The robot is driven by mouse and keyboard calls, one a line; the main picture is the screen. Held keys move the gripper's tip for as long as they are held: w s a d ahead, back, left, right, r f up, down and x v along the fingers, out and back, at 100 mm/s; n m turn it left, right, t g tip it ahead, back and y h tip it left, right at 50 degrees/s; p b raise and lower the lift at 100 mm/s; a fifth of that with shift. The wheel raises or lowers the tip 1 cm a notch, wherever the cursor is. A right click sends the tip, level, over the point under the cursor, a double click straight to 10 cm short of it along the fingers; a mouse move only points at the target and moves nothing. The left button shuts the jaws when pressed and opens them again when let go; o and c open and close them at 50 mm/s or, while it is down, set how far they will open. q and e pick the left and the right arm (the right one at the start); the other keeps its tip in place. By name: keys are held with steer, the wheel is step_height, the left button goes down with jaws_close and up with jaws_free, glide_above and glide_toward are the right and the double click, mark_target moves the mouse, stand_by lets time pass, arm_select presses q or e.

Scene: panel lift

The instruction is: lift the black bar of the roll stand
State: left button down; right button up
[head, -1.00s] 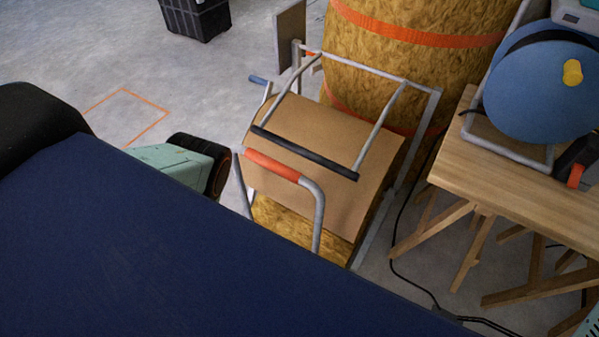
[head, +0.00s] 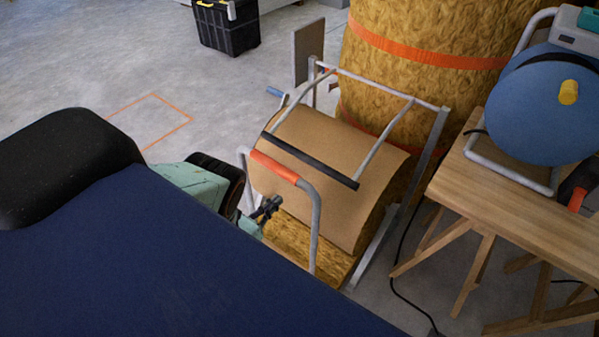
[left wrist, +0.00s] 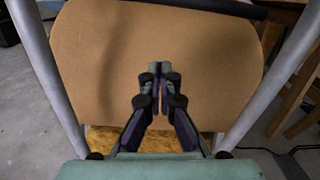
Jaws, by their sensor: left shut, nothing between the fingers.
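The roll stand (head: 383,240) holds a roll of brown paper (head: 330,205). Its black bar (head: 308,160) lies across the top of the roll on a grey frame. In the left wrist view the black bar (left wrist: 205,7) shows at the top edge, beyond the fingertips. My left gripper (head: 272,207) is shut and empty, in front of the roll and below the orange-gripped handle (head: 274,166). In the left wrist view my left gripper (left wrist: 157,80) points at the roll's paper, between two grey tubes. Whether it touches the paper I cannot tell. My right gripper is not in view.
A wooden trestle table (head: 505,210) with a blue cable reel (head: 543,105) stands on the right. A large yellow-brown bale (head: 400,85) stands behind the stand. A black crate (head: 228,25) is at the back. The floor at the left is clear, with an orange outline.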

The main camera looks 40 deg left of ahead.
arm_select(q)
steer(key=w+r+m+b, duration=0.1)
steer(key=w+r+b, duration=0.2)
steer(key=w, duration=0.7)
steer(key=shift+w+d+r, duration=0.3)
steer(key=shift+w+r, duration=0.05)
steer(key=shift+r, duration=0.45)
steer(key=shift+r, duration=0.15)
